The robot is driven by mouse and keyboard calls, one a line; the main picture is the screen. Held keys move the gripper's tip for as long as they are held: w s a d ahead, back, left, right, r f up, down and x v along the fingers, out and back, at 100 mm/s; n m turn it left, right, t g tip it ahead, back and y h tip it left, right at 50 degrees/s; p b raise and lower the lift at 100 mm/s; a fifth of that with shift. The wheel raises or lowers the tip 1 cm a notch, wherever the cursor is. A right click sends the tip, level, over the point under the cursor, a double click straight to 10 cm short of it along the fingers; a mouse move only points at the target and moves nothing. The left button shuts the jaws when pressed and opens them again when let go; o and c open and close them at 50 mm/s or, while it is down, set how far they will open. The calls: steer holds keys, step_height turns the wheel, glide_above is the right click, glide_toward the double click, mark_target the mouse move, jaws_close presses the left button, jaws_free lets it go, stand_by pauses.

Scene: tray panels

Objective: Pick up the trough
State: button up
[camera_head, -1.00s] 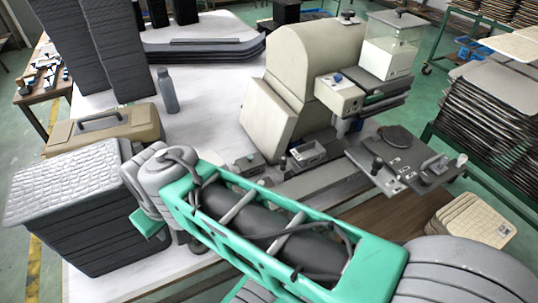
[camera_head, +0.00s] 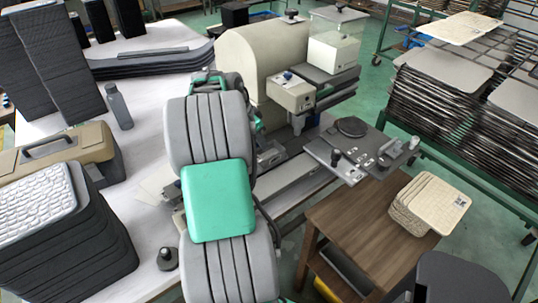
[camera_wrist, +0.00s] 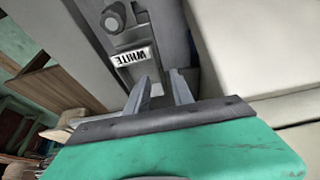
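My gripper (camera_wrist: 162,76) points at the machine in the wrist view; its two grey fingers stand apart. I see nothing clearly held between them. Ahead of the fingers is a grey metal fixture (camera_wrist: 128,38) with a round knob and a label reading "WHITE". In the head view my arm covers the gripper and much of the machine's front. A small grey metal tray-like part (camera_head: 270,157) shows just right of my arm, partly hidden. I cannot tell for sure whether it is the trough.
The cream machine (camera_head: 262,60) stands behind my arm, with a grey side plate (camera_head: 352,150) to its right. A wooden table (camera_head: 365,225) bears stacked beige panels (camera_head: 425,200). A tan case (camera_head: 65,150), dark stacked trays (camera_head: 70,250) and a grey bottle (camera_head: 118,105) are at left.

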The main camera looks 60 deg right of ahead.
mark_target(267, 155)
steer(key=x, duration=0.3)
steer(key=shift+s+d+f, duration=0.1)
steer(key=shift+s+d, duration=0.05)
jaws_close()
stand_by(1.2)
